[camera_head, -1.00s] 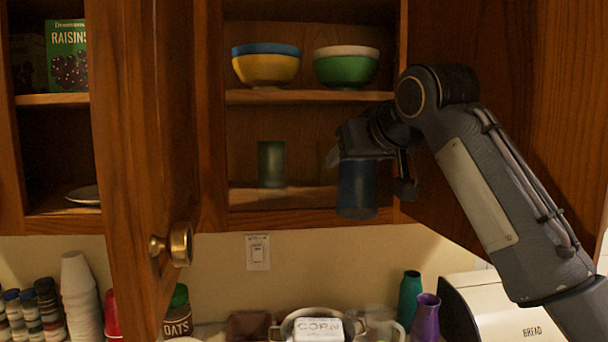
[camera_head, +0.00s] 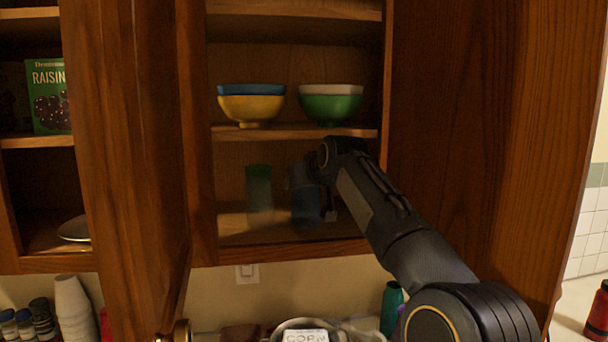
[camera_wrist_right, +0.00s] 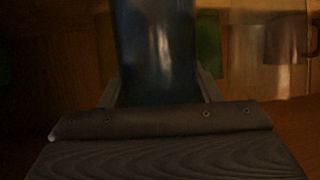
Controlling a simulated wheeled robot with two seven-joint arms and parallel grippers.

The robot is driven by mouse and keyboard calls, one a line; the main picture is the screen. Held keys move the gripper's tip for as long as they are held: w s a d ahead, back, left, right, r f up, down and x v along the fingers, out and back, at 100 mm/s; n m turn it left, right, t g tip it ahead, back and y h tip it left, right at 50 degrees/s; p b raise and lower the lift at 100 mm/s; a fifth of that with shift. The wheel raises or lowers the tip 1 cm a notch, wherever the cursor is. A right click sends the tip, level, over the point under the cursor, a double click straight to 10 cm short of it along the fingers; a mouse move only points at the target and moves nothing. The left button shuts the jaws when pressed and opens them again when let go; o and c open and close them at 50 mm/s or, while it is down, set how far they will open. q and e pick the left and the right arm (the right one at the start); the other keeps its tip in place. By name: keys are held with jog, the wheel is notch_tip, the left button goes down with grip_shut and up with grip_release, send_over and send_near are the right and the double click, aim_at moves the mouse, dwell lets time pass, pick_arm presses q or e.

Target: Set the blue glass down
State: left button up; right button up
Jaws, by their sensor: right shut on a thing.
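The blue glass (camera_head: 305,206) is upright inside the open cabinet, at the lower shelf (camera_head: 280,236). My right gripper (camera_head: 312,190) is shut on it, reaching in from the right. In the right wrist view the blue glass (camera_wrist_right: 157,55) stands between the fingers (camera_wrist_right: 157,90). I cannot tell whether its base touches the shelf. A green glass (camera_head: 259,190) stands on the same shelf just left of the blue one. My left gripper is not in view.
Above are a yellow bowl (camera_head: 252,108) and a green bowl (camera_head: 330,106) on the upper shelf (camera_head: 290,132). An open cabinet door (camera_head: 130,150) is at the left, another (camera_head: 470,130) at the right. The counter below is cluttered.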

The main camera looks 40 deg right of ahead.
jog(key=shift+s+f, duration=0.15)
jog(key=shift+f, duration=0.1)
jog(key=shift+s, duration=0.15)
jog(key=shift+f, duration=0.15)
jog(key=o, duration=1.1)
